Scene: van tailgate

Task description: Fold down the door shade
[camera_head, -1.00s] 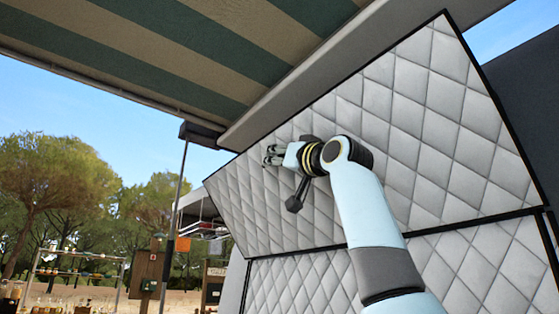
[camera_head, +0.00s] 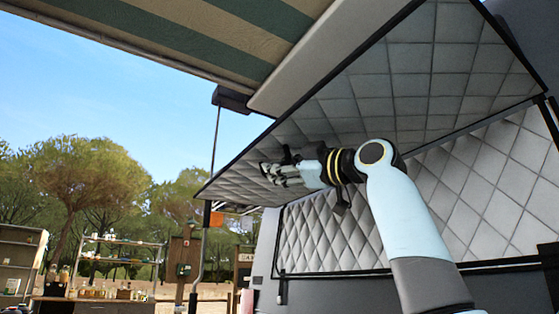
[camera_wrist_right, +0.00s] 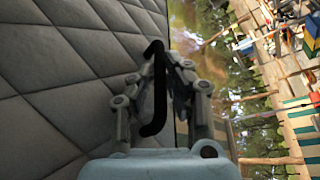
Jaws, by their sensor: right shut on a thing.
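The door shade (camera_head: 400,85) is a grey quilted panel with black edging. In the head view it slopes out over a second quilted panel (camera_head: 335,237), with its underside toward me. My right gripper (camera_head: 270,172) is at the shade's lower left part, close to its outer edge. In the wrist view the shade (camera_wrist_right: 60,80) fills the left side. There, my right gripper (camera_wrist_right: 160,70) is shut on a thin black bent handle (camera_wrist_right: 157,95) near the shade's edge. The fingers partly hide where the handle joins. My left gripper is not in view.
A striped awning (camera_head: 240,35) hangs overhead at the left, with a pale van edge (camera_head: 325,55) beside the shade. A thin pole (camera_head: 215,150) stands left of the gripper. Shelves with goods (camera_head: 120,260) stand farther back. Open air lies left of the shade.

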